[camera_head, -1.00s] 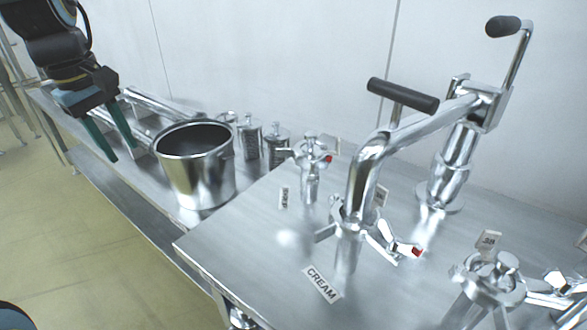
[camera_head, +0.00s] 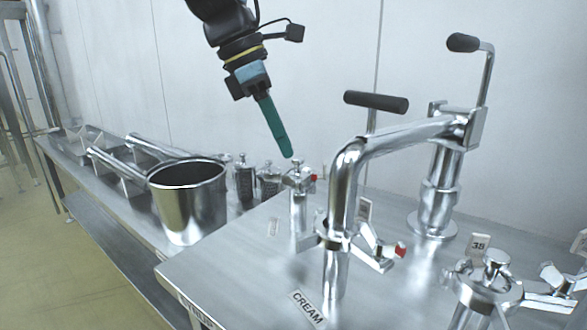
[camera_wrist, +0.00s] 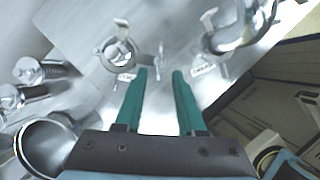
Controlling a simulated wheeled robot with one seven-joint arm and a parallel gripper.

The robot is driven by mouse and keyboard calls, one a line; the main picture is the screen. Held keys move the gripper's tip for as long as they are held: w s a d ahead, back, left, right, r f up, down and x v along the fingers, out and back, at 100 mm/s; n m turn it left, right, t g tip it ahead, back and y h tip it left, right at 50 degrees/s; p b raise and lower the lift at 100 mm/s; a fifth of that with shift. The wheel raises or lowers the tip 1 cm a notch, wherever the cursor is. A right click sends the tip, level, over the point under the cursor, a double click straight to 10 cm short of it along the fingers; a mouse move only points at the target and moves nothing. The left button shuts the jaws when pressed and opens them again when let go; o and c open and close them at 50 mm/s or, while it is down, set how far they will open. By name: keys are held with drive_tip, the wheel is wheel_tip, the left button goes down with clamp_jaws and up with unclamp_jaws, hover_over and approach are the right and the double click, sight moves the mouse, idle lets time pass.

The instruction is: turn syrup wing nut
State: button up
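The far tap (camera_head: 298,184), with a wing nut and a red-tipped end, stands at the back-left part of the steel counter. In the wrist view the same tap (camera_wrist: 120,52) is ahead and left of the fingers. My gripper (camera_head: 287,153) points down with its tips just above and beside this tap, apparently not touching. In the wrist view its green fingers (camera_wrist: 160,72) are apart with nothing between them. In the head view they overlap and look like one.
The nearer tap, labelled CREAM (camera_head: 338,243), has a large bent pipe and a black-handled lever (camera_head: 376,101). Another tap (camera_head: 487,280) stands at right. A steel pot (camera_head: 188,207) and dark-bodied canisters (camera_head: 244,182) stand on the lower bench at left.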

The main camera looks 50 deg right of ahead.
sight(299, 182)
drive_tip(key=x, duration=0.6)
clamp_jaws()
idle(0.6)
